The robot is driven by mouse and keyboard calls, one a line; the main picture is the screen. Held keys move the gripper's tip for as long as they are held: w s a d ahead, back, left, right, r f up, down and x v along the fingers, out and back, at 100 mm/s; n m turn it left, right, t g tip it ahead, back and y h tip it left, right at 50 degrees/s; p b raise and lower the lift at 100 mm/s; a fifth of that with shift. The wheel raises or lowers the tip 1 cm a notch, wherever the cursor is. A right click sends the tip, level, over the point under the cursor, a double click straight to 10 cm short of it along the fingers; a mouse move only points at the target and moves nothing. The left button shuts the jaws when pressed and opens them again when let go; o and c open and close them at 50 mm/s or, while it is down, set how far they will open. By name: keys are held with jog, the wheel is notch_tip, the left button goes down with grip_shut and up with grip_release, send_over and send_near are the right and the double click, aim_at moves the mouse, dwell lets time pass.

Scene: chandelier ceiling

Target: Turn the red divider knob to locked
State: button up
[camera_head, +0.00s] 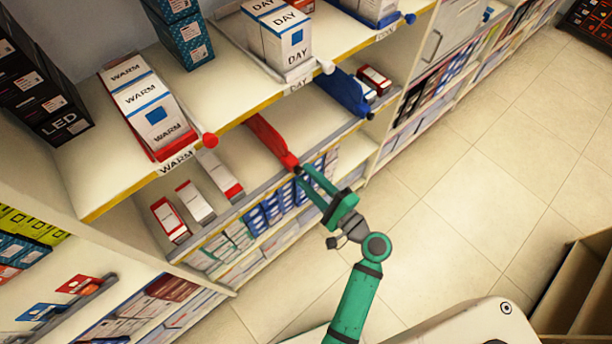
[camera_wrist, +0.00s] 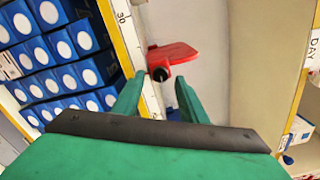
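The red divider (camera_head: 268,140) stands on the lower shelf, its front end at the shelf edge. In the wrist view the red divider (camera_wrist: 178,53) has a dark round knob (camera_wrist: 160,74) at its near end. My gripper (camera_head: 302,176) is open in front of that end. In the wrist view the knob shows between and just beyond the two green fingertips of my gripper (camera_wrist: 159,88), nothing held. I cannot tell whether a finger touches it. The knob's locked or unlocked marking is not readable.
Boxes (camera_head: 195,203) lie left of the divider, and a blue divider (camera_head: 345,92) stands to its right. Above, the upper shelf holds a red WARM tray (camera_head: 209,139) with a red knob. Blue boxes (camera_wrist: 62,75) fill the shelf below. Open floor (camera_head: 480,190) lies right.

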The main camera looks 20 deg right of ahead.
jog(key=v, duration=0.9)
jog(key=shift+s, duration=0.3)
jog(key=s+a+f+n+g+h, duration=0.3)
jog(key=s+a+f, duration=0.1)
jog(key=f, duration=0.3)
jog(key=s+a+f+n+g+h, duration=0.2)
jog(key=s+a+f+h, duration=0.15)
jog(key=f, duration=0.25)
jog(key=s+a+r+n+t, duration=0.1)
jog(key=s+a+r+n, duration=0.4)
jog(key=r+n, duration=0.1)
jog(key=s+a+r+n+t, duration=0.2)
jog(key=s+a+r+n, duration=0.2)
jog(key=r, duration=0.5)
jog(key=a+n, duration=0.2)
jog(key=n, duration=0.1)
jog(key=shift+s+a+n, duration=0.3)
jog(key=shift+s, duration=0.05)
jog(key=shift+r, duration=0.15)
